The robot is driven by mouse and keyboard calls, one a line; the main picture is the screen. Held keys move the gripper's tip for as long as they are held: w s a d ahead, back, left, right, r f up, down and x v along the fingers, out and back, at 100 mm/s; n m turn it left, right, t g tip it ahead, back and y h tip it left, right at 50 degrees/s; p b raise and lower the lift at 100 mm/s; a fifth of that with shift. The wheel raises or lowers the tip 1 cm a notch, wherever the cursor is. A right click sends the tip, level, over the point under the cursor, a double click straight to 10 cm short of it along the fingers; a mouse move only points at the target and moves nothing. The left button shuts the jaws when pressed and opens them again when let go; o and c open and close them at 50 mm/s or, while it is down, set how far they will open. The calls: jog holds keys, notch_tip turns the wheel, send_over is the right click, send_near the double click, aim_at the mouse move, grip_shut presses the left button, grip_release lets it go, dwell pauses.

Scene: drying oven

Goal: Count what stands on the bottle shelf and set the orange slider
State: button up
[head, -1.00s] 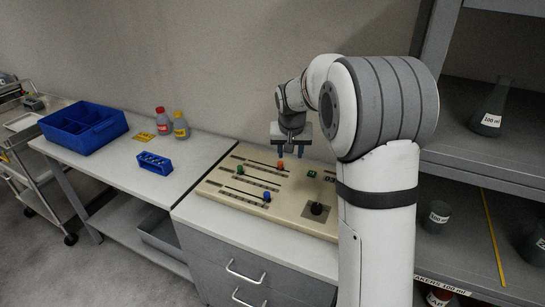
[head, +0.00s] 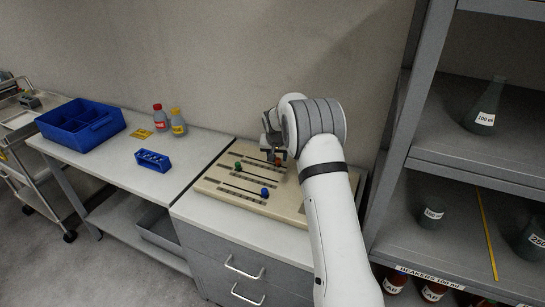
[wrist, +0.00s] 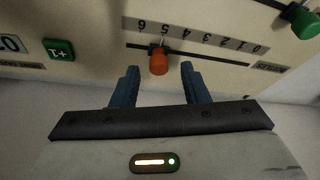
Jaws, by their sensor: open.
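The orange slider (wrist: 158,62) is on the beige control panel (head: 215,187); in the wrist view its knob stands close to the 5 of an upside-down 0 to 6 scale. It also shows in the head view (head: 278,162), just by my gripper (head: 272,150). In the wrist view my gripper (wrist: 159,72) is open, its blue fingertips on either side of the knob, with gaps left and right. Brown bottles (head: 433,291) stand on a low shelf at the right, cut off by the picture's bottom edge; their full number is hidden.
A green slider (head: 238,165) and a blue slider (head: 265,192) share the panel. The grey shelf unit (head: 470,175) at right holds a flask (head: 486,108) and beakers (head: 431,212).

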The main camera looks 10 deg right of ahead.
jog(key=shift+w+d+f, duration=0.1)
jog(key=shift+w+f, duration=0.15)
jog(key=shift+f, duration=0.4)
jog(key=shift+c, duration=0.5)
grip_shut()
